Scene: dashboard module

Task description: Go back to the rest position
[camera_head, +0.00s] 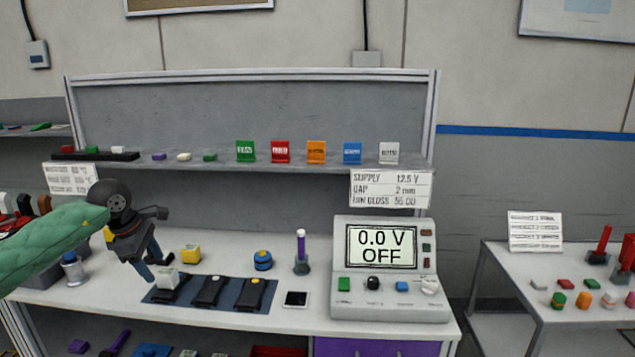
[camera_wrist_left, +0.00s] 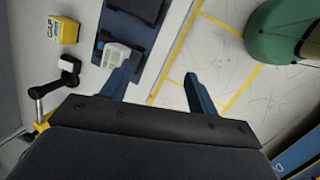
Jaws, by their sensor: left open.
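My left arm, in a green sleeve, comes in from the left in the head view. Its gripper (camera_head: 153,266) hangs above the left part of the workbench (camera_head: 200,318), just left of a dark blue mat (camera_head: 232,296). In the left wrist view the gripper's two blue fingers (camera_wrist_left: 160,90) are apart with nothing held between them. A white-topped device (camera_head: 168,278) on the mat is close to the fingers in the head view; it also shows beside the left finger in the wrist view (camera_wrist_left: 117,53). My right gripper is not in view.
Two dark devices (camera_head: 208,291) share the mat. A yellow box (camera_head: 190,253), a blue round item (camera_head: 263,260) and a power supply (camera_head: 388,268) stand on the bench. A shelf (camera_head: 330,165) with coloured cards runs behind. A side table (camera_head: 570,310) stands right.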

